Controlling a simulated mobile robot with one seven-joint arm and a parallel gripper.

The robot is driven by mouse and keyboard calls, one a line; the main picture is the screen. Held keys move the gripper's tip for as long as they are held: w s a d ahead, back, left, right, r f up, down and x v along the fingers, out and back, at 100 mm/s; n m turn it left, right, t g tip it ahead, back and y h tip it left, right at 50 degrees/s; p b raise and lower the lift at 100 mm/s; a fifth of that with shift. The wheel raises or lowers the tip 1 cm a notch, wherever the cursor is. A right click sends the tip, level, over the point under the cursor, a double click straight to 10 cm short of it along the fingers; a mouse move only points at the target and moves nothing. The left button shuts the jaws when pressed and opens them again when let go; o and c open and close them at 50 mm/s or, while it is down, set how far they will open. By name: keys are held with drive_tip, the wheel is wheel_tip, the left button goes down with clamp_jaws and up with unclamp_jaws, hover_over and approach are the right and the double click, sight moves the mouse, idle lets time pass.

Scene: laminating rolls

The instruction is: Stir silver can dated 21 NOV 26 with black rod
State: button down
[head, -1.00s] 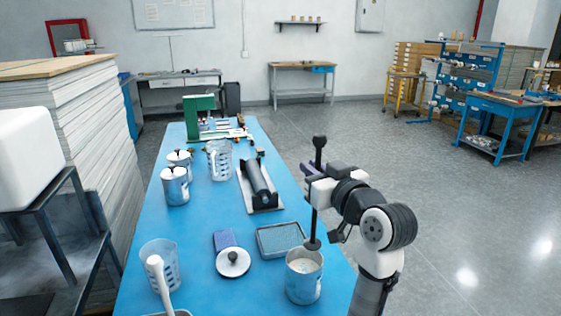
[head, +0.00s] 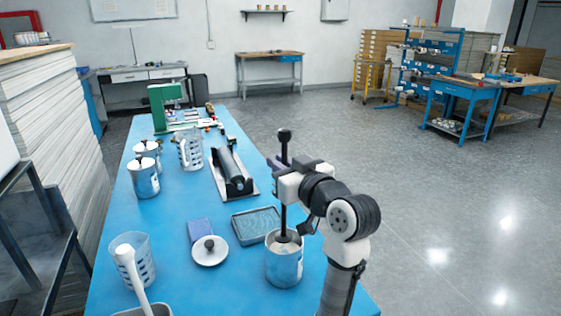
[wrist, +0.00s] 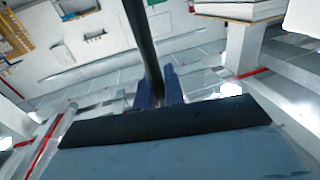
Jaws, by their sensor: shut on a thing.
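The black rod (head: 284,190) stands upright, with a round knob at its top. My gripper (head: 280,168) is shut on the rod's upper part; the wrist view also shows the rod (wrist: 145,45) between the fingers (wrist: 158,90). The open silver can (head: 284,264) stands at the front right of the blue table, with pale contents. The rod's wider lower end is at the can's mouth; its tip is hidden inside or behind the rim. No date is readable on this can. Two lidded silver cans (head: 144,178) (head: 147,150) stand at the left.
A white lid (head: 210,251), a blue block (head: 201,230) and a grey tray (head: 256,224) lie left of the can. A measuring jug (head: 134,262) stands at front left, and a black roller (head: 232,172) lies farther back.

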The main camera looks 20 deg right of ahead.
sight(284, 211)
drive_tip(key=shift+f+b, duration=3.9)
drive_tip(key=shift+f, duration=1.4)
drive_tip(key=shift+a, duration=0.15)
